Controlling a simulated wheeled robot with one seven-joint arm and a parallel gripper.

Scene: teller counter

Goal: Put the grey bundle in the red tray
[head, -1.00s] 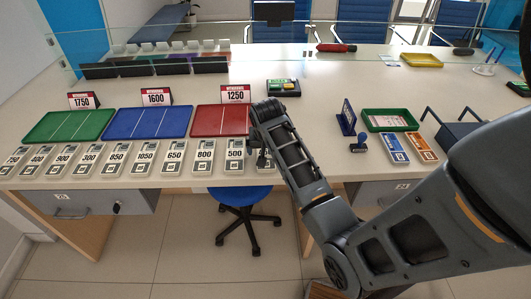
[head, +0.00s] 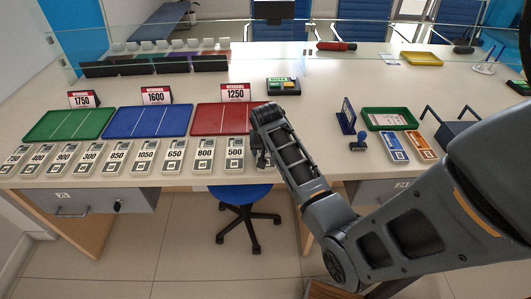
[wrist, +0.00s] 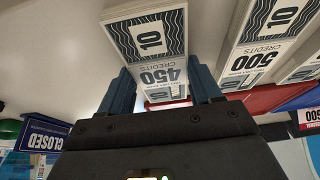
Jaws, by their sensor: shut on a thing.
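The grey bundle marked 450 (wrist: 155,52) sits between the two fingers of my gripper (wrist: 162,88) in the wrist view. My gripper is shut on it. In the head view my gripper (head: 264,155) is at the right end of the row of bundles, near the counter's front edge, and my arm hides most of the held bundle. I cannot tell how high it is above the counter. The red tray (head: 215,121) lies flat just behind and to the left of my gripper, with its right end partly hidden by my arm. No bundle shows in it.
Several similar grey bundles stand in a row to the left, the nearest marked 500 (head: 235,154). A blue tray (head: 150,121) and a green tray (head: 65,124) lie left of the red one. A 1250 sign (head: 236,93) stands behind the red tray.

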